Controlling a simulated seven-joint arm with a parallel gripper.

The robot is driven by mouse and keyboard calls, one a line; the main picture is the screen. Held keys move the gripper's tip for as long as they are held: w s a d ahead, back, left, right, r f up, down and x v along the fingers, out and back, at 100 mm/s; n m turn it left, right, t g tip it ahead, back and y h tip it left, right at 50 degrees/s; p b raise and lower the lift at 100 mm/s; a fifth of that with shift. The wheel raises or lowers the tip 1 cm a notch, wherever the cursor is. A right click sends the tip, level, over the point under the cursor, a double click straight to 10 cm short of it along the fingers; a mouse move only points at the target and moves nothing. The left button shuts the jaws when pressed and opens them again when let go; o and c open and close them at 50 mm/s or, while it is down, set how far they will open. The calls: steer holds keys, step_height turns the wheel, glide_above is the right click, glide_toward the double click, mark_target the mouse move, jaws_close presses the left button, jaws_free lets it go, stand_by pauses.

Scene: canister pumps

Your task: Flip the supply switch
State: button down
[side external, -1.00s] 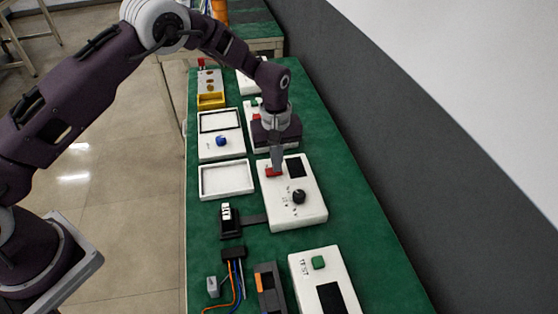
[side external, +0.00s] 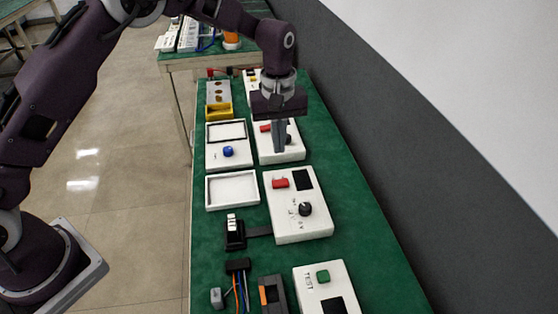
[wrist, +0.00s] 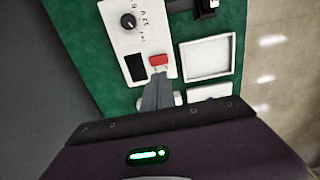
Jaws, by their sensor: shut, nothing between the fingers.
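A white box (side external: 290,226) stands on the green bench with a red rocker switch (side external: 280,183), a dark display and a black knob (side external: 305,208) on its top. I cannot read which box is the supply, nor which way the red switch is tipped. My gripper (side external: 280,150) points down, shut and empty, and appears above and just behind the red switch, apart from it. In the wrist view, the closed fingers (wrist: 158,92) end just short of the red switch (wrist: 159,61). The box's knob (wrist: 128,21) and display (wrist: 136,67) also show there.
Another white box (side external: 279,155) with a red switch stands behind, partly hidden by my gripper. A white empty tray (side external: 232,190), a black switch block (side external: 235,232) and a box with a green button (side external: 322,276) are near. The wall bounds the right side.

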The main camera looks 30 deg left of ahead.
mark_target(285, 181)
steer(key=shift+r, duration=1.7)
steer(key=shift+w+d, duration=0.5)
steer(key=shift+d, duration=0.05)
steer(key=shift+f, duration=0.1)
step_height(285, 181, down, 14)
steer(key=shift+r, duration=0.1)
